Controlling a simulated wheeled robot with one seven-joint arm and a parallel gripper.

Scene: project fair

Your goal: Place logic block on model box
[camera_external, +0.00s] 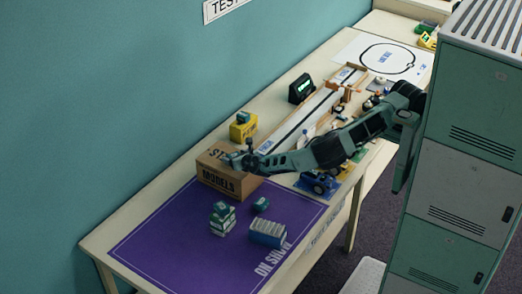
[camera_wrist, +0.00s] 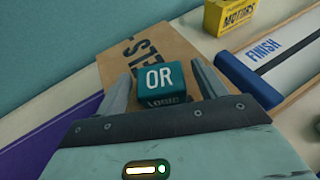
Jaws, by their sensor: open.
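The teal logic block (camera_wrist: 165,84), marked OR, shows in the wrist view over the top of the brown cardboard model box (camera_wrist: 115,67). It appears to rest on the box top, though its underside is hidden. My gripper (camera_wrist: 160,78) is open, with one finger on each side of the block and a visible gap at the left. In the external view the model box (camera_external: 226,184) stands at the far edge of the purple mat, and my gripper (camera_external: 238,159) is low over its top. The block is hard to separate from the gripper there.
On the purple mat (camera_external: 165,233) stand a stack of green-and-white blocks (camera_external: 222,219), a small teal block (camera_external: 260,204) and a blue rack (camera_external: 267,233). A yellow motors box (camera_external: 243,126) is behind the model box. A blue toy car (camera_external: 318,182) and a track (camera_external: 312,112) lie to the right. The mat's left part is clear.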

